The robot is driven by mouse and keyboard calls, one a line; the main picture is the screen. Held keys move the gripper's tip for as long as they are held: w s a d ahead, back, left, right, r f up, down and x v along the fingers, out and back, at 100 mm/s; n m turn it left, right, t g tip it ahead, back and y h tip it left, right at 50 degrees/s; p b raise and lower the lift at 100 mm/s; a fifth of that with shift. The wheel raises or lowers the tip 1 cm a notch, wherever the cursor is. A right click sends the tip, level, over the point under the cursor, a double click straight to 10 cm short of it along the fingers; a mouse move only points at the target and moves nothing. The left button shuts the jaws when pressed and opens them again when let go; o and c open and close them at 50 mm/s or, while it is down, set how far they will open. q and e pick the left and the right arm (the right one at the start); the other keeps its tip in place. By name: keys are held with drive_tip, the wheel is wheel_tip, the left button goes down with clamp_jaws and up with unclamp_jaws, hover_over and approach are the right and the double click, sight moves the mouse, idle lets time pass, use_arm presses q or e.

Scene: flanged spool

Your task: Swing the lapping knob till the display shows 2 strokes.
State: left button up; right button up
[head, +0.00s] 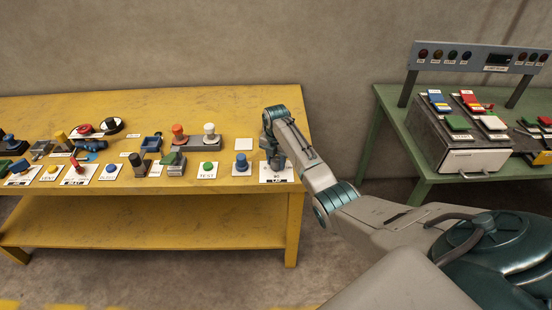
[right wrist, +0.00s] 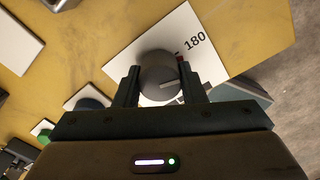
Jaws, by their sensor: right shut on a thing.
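The lapping knob (right wrist: 160,75) is a grey round knob with a pale pointer line, on a white plate (right wrist: 205,58) printed "180" in the right wrist view. In the head view this plate (head: 272,179), with "90" and a dark "LAP" label, lies at the yellow table's right front. My right gripper (right wrist: 165,85) is shut on the knob, one finger on each side; in the head view the gripper (head: 276,164) hides most of it. A dark display (head: 497,60) sits on the grey panel at the right; I cannot read it. My left gripper is not in view.
Several more buttons, levers and knobs fill the yellow table (head: 220,105) farther left. A green table (head: 385,100) with a switch box (head: 470,158) stands across a gap.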

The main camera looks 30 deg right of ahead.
sight(276, 159)
drive_tip(key=m+p, duration=0.2)
drive_tip(key=shift+r+m, duration=0.2)
drive_tip(key=shift+m, duration=0.2)
drive_tip(key=m+p, duration=0.2)
drive_tip(key=m, duration=0.2)
drive_tip(key=shift+m, duration=0.3)
drive_tip(key=m+p, duration=0.2)
drive_tip(key=m, duration=0.2)
drive_tip(key=shift+f, duration=0.1)
drive_tip(key=shift+m+p, duration=0.5)
drive_tip(key=shift+m, duration=1.7)
drive_tip(key=shift+f, duration=0.1)
drive_tip(key=o, duration=1)
wheel_tip(276, 159, up, 11)
drive_tip(key=b, duration=0.1)
drive_tip(key=shift+b, duration=0.4)
